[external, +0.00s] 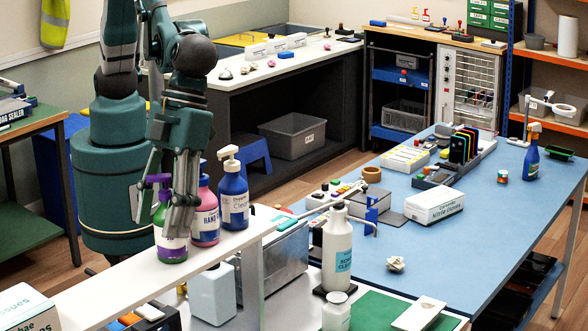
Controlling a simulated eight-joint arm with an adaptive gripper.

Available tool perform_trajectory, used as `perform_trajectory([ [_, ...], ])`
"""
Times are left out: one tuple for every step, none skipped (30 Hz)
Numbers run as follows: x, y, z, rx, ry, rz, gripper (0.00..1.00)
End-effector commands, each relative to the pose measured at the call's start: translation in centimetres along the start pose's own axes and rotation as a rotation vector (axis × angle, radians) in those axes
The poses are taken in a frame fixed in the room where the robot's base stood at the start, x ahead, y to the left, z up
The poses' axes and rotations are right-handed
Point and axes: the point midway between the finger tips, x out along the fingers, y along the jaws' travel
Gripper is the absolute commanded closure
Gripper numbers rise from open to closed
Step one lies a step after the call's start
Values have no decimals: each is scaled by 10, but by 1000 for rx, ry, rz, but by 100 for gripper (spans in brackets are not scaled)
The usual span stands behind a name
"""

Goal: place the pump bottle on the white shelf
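Three bottles stand close together on or over the white shelf (105,290). The nearest bottle (171,248) has a purple pump-like top, a green shoulder and a pale label. A pink bottle (207,222) is beside it, its top partly hidden by my arm. A blue bottle with a white pump head (234,198) is at the right of the group. My gripper (162,222) points down with its fingers spread around the purple-topped bottle. One finger hides part of this bottle. I cannot tell whether the fingers touch it, or whether its base rests on the shelf.
A white bottle (336,255) and a pale container (212,293) stand below and right of the shelf. The blue table (430,250) holds boxes and a blue spray bottle (532,155). The shelf between tissue box and bottles looks clear.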

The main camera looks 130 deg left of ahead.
Motion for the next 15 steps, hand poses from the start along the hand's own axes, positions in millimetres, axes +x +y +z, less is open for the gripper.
perform_trajectory([
  [0, 0, 0, 0, 0, 0, 52],
  [0, 0, 0, 0, 0, 0, 52],
  [0, 0, 0, 0, 0, 0, 52],
  [0, 0, 0, 0, 0, 0, 52],
  [0, 0, 0, 0, 0, 0, 52],
  [0, 0, 0, 0, 0, 0, 52],
  [0, 0, 0, 0, 0, 0, 52],
  [-1, 0, 0, 0, 0, 0, 52],
  [-1, 0, 0, 0, 0, 0, 52],
  [-2, 0, -1, 0, 0, 0, 52],
  [-3, 0, -1, 0, 0, 0, 52],
  [-4, 0, -2, 0, 0, 0, 52],
  [-5, 0, -1, 0, 0, 0, 52],
  [-7, 0, -1, 0, 0, 0, 52],
  [-10, 0, -1, 0, 0, 0, 52],
])
